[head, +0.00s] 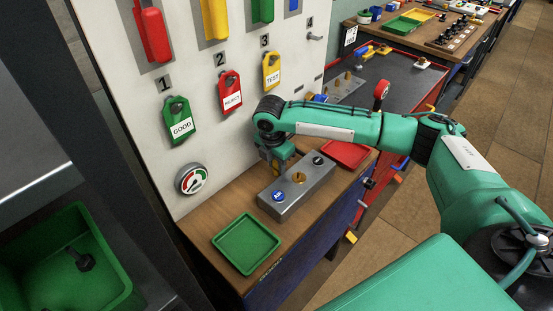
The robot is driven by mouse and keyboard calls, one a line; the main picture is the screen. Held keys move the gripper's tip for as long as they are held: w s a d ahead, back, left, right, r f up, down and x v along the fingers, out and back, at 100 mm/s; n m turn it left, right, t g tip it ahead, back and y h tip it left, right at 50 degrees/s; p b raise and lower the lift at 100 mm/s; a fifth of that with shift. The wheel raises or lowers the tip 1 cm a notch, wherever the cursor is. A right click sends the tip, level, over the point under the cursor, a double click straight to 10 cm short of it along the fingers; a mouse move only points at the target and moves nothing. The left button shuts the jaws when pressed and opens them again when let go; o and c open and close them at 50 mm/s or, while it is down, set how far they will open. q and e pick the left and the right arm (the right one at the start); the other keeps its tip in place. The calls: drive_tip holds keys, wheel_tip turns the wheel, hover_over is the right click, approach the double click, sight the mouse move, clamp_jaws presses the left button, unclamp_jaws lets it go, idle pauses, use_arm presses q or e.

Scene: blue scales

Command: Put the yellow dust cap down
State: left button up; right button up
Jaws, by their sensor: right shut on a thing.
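My right gripper (275,168) points down behind the grey metal block (289,203), close to the white panel. It is shut on the yellow dust cap, which is mostly hidden by the fingers and the block. The top of the block carries a blue round fitting (278,196), a yellow round fitting (299,177) and a black one (318,160). My left gripper is not in view.
A green tray (246,244) lies at the front of the wooden bench (208,221), a red tray (346,154) behind the block. The white panel (215,130) holds a gauge (191,179) and hanging tags. A green bin (120,290) stands at lower left.

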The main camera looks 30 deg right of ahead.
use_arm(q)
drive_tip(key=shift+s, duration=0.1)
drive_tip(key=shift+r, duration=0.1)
use_arm(e)
drive_tip(key=shift+f, duration=0.15)
drive_tip(key=o, duration=1)
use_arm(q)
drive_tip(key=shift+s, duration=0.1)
use_arm(e)
drive_tip(key=shift+f, duration=0.1)
drive_tip(key=shift+f+b, duration=0.15)
drive_tip(key=shift+b, duration=0.35)
drive_tip(key=shift+r+b, duration=0.6)
use_arm(q)
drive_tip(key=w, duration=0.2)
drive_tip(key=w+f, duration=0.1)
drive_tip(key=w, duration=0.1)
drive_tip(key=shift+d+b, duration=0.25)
drive_tip(key=shift+b, duration=0.1)
use_arm(e)
drive_tip(key=r, duration=0.4)
drive_tip(key=a+r, duration=0.1)
drive_tip(key=r, duration=0.8)
drive_tip(key=shift+s+a, duration=0.15)
drive_tip(key=shift+s, duration=0.25)
